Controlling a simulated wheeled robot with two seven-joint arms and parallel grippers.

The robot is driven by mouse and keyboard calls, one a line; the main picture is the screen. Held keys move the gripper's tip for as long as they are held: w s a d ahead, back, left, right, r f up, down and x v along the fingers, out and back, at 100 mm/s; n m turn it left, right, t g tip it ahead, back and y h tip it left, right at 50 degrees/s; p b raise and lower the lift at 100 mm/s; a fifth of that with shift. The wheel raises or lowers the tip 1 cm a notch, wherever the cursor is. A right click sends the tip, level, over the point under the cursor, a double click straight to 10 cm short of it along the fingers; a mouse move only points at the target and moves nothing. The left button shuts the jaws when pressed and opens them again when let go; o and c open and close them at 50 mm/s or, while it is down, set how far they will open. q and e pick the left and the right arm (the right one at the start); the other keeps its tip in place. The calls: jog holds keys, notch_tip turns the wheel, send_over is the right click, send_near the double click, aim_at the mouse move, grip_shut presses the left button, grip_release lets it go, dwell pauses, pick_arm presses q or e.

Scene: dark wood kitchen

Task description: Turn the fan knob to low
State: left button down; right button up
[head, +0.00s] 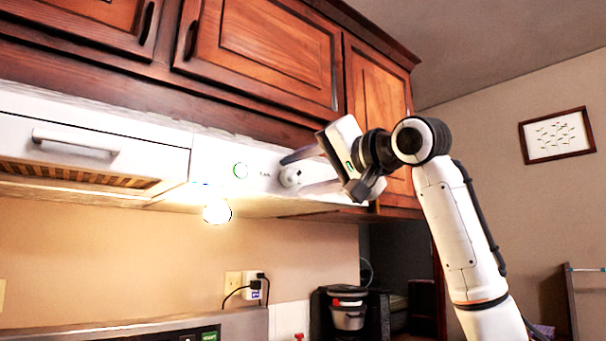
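The white range hood (92,122) runs under the wooden cabinets, and its front panel carries the controls. A round white knob (290,177) sits toward the right end of this panel. My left gripper is out of view.
Wooden cabinets (270,45) hang just above the hood. A lit bulb (217,211) glows below it. A stove back panel (170,328), an outlet with plugs (250,284) and a dark coffee machine (348,310) are lower down. A framed picture (557,135) hangs on the right wall.

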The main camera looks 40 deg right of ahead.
jog(key=shift+s, duration=0.1)
jog(key=shift+s, duration=0.2)
jog(key=s+b, duration=0.2)
jog(key=s, duration=0.7)
jog(key=shift+s+d, duration=0.35)
jog(key=shift+d, duration=0.05)
